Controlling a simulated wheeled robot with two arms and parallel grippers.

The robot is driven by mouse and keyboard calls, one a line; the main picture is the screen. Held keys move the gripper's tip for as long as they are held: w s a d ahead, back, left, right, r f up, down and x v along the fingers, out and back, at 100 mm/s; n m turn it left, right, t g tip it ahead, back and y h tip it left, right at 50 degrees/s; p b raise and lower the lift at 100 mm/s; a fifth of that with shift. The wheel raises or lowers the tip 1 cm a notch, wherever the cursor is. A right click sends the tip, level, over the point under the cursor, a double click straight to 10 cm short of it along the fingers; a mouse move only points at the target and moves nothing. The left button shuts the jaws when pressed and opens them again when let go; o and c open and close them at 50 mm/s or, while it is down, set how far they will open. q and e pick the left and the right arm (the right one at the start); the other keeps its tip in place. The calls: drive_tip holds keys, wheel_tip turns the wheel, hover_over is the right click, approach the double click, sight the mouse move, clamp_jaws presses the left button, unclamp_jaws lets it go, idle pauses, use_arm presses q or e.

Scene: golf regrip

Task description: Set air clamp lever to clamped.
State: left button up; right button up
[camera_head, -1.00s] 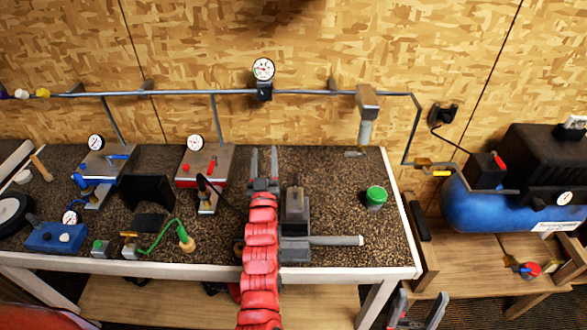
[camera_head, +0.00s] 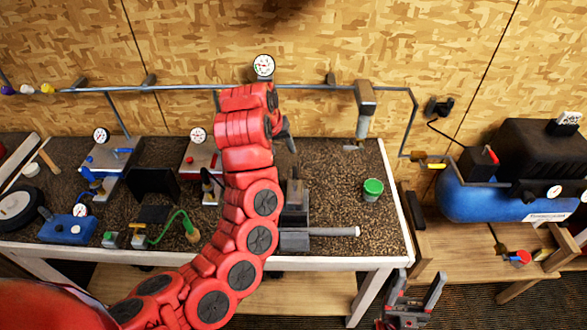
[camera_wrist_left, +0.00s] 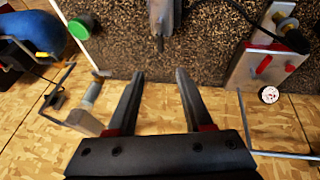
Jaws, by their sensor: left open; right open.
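A metal plate (camera_head: 203,152) with a red lever (camera_head: 214,160) and a gauge stands on the bench, left of my arm. The red lever also shows at the right of the left wrist view (camera_wrist_left: 264,65). A blue lever (camera_head: 123,150) sits on a similar plate further left. I cannot tell for sure which lever is the air clamp's. A dark grey clamp block (camera_head: 295,205) stands mid-bench, partly hidden by my arm. My left gripper (camera_wrist_left: 160,80) is open and empty above the bench's back. My right gripper (camera_head: 415,295) is open and empty below the bench's right front.
A green-capped cup (camera_head: 373,189) stands right of the clamp block. A grey pipe (camera_head: 320,87) runs along the wall behind, close to my left arm. A blue compressor (camera_head: 480,200) stands on the right. The bench's right part is mostly clear.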

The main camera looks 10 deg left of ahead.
use_arm(q)
drive_tip(key=b+x, duration=0.4)
drive_tip(key=b, duration=0.1)
drive_tip(key=p, duration=0.3)
approach(294, 172)
drive_tip(key=x, duration=0.6)
drive_tip(key=shift+w+d+f, duration=0.15)
drive_tip(key=shift+w, duration=0.05)
drive_tip(key=shift+x, duration=0.85)
clamp_jaws()
